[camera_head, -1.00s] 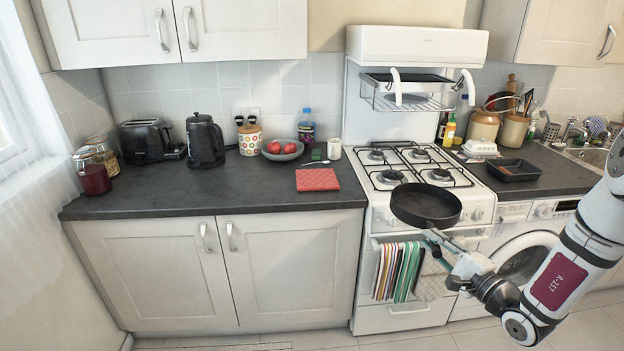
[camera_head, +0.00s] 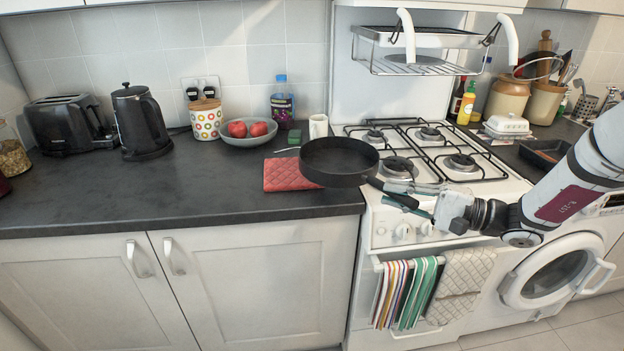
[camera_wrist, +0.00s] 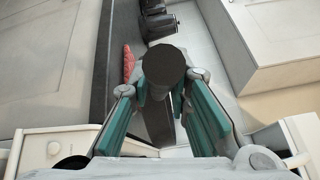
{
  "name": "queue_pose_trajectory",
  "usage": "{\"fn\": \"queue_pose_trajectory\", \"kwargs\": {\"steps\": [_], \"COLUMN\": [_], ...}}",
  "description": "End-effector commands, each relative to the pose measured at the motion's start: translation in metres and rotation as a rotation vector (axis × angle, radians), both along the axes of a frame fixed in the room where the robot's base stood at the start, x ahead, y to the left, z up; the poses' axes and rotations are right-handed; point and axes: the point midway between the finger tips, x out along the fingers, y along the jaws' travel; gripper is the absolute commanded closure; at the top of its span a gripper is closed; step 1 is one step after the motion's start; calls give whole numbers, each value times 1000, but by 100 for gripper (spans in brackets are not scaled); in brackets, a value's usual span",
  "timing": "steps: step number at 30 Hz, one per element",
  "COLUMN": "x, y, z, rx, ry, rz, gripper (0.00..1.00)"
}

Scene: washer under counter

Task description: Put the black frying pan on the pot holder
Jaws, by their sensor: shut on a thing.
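The black frying pan (camera_head: 338,160) is in the air in the head view, over the counter edge left of the hob. It overlaps the right part of the red quilted pot holder (camera_head: 286,174), which lies on the dark counter. I cannot tell exactly how high the pan is above it. My gripper (camera_head: 408,196) is shut on the pan's handle, to the right of the pan. In the wrist view the pan (camera_wrist: 165,64) is beyond the teal fingers (camera_wrist: 158,118), and a sliver of the pot holder (camera_wrist: 129,63) shows to its left.
Behind the pot holder stand a bowl with red fruit (camera_head: 248,135), a white mug (camera_head: 318,126) and a bottle (camera_head: 282,102). A kettle (camera_head: 141,122) and toaster (camera_head: 66,124) are farther left. The gas hob (camera_head: 430,150) is at right. The counter's front left is clear.

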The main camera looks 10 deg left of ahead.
Motion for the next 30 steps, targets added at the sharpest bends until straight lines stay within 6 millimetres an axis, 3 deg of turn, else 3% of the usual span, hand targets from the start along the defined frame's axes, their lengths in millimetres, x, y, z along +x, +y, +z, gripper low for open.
{"fn": "queue_pose_trajectory", "kwargs": {"steps": [15,28,30], "x": [37,49,50], "y": [107,140,140], "z": [-8,-12,-22], "rx": [4,5,3], "ry": [-4,-4,-1], "rz": [3,2,0], "gripper": [100,100,100]}}
